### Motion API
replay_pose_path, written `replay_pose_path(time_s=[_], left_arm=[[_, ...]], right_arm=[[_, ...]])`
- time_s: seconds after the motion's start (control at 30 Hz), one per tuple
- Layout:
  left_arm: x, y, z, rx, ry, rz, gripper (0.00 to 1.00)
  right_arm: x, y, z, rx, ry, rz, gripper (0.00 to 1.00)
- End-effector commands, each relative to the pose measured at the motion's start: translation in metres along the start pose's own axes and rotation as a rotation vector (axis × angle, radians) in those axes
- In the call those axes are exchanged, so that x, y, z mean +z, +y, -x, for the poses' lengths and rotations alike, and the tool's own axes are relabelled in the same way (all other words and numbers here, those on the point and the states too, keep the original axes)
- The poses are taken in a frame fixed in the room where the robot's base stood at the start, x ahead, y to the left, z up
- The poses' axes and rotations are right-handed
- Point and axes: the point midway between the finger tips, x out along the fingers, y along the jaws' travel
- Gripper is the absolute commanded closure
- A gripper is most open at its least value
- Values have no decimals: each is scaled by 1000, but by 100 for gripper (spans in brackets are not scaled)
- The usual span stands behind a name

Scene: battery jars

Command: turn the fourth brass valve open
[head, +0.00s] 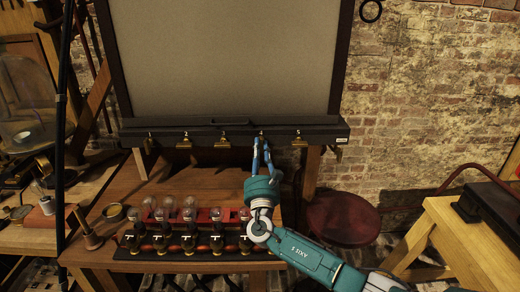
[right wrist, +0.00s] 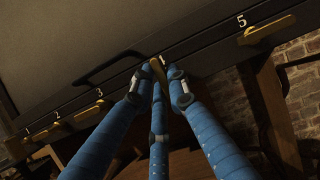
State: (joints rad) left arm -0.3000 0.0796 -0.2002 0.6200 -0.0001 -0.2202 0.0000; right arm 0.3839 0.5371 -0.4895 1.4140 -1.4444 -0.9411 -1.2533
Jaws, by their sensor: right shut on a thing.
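The fourth brass valve (head: 262,134) sits on the dark rail under the large grey panel, below the number 4. In the right wrist view its brass handle (right wrist: 158,68) shows between my blue fingertips, partly hidden by them. My right gripper (head: 262,143) reaches up to the rail from below and is shut on this handle; its fingers also show in the right wrist view (right wrist: 157,80). The handle's exact angle is hard to tell. The fifth valve (right wrist: 267,30) and the third valve (right wrist: 88,112) are on either side, clear of my fingers. My left gripper is not in view.
The dark rail (head: 190,135) carries several numbered brass valves. Below it, a wooden table (head: 185,185) holds a rack of jars and bulbs (head: 190,240), left of my right arm. A red round stool (head: 343,218) stands to the right, near a brick wall (head: 430,90).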

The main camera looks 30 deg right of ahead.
Motion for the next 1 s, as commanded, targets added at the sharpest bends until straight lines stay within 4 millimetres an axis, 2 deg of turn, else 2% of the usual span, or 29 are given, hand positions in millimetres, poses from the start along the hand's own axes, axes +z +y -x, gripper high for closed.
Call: replay_pose_path(time_s=[0.03, 0.1, 0.47, 0.57, 1.0], left_arm=[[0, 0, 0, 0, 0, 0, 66], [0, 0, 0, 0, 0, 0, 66], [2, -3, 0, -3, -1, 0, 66], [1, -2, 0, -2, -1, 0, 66], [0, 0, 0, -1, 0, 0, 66]], right_arm=[[-7, 2, 4, 6, 12, 3, 79], [-6, 2, 4, 5, 11, 3, 66], [-3, 1, 5, 2, 5, 1, 66], [-3, 1, 16, 4, 6, 1, 66], [-4, 0, 104, 3, 9, 1, 66]])
